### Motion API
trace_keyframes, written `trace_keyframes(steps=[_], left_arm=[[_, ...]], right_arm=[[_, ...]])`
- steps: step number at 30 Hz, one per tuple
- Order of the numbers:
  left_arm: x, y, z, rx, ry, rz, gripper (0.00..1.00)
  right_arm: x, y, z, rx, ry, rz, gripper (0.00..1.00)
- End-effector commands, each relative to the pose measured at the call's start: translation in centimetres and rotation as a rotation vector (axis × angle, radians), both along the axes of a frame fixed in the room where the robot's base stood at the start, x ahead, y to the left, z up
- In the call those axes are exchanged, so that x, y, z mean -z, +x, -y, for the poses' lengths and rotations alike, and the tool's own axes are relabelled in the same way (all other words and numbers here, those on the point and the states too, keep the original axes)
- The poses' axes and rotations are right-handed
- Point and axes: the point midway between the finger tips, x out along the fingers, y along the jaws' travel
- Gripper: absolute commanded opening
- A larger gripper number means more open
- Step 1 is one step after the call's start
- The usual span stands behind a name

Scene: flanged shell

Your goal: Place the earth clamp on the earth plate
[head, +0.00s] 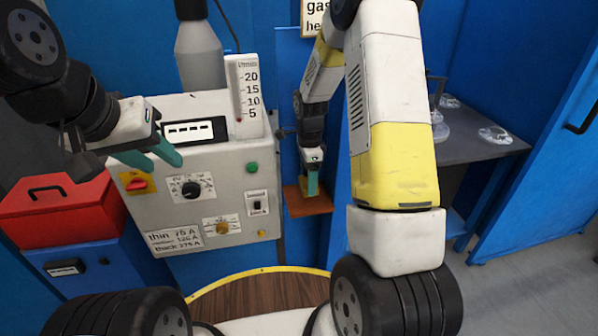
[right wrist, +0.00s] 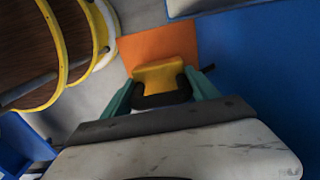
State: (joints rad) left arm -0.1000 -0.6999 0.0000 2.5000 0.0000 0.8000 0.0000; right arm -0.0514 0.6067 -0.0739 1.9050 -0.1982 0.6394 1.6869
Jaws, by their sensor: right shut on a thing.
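The earth clamp (right wrist: 165,74) is yellow with a dark part, held between the teal fingers of my right gripper (right wrist: 163,90). In the head view, only a little of the clamp's yellow shows beside my right gripper (head: 312,184), which points down. The earth plate (right wrist: 137,50) is a flat orange sheet; in the head view it is the brown-orange plate (head: 308,206) right of the welding machine. The clamp overlaps the plate in both views; I cannot tell if they touch. My left gripper (head: 160,159) is open and empty in front of the machine.
The welding machine (head: 218,178) with dials stands at the left. A red toolbox (head: 55,212) sits on a blue cabinet. A round wooden table (head: 255,292) with a yellow rim is in front. A dark side table (head: 470,140) with clear items stands right.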

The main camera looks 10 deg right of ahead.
Motion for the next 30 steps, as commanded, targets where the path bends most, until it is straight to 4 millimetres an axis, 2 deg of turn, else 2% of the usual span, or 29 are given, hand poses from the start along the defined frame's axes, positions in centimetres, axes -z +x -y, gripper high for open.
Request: trace_keyframes(steps=[7,18,19,22,30], left_arm=[[0.0,0.0,0.0,0.000,0.000,0.000,0.36],[0.0,0.0,0.0,0.000,0.000,0.000,0.36],[0.0,0.0,0.0,0.000,0.000,0.000,0.36],[0.0,0.0,0.0,0.000,0.000,0.000,0.36],[0.0,0.0,0.0,0.000,0.000,0.000,0.36]], right_arm=[[3.0,-0.1,0.0,0.001,0.000,-0.001,0.00],[3.4,0.0,0.0,0.000,0.000,0.001,0.00],[3.4,-0.1,0.0,0.000,0.000,0.000,0.73],[3.4,-0.1,0.0,0.000,0.000,0.000,0.91],[3.3,-0.1,0.0,0.000,0.000,0.000,0.91]])
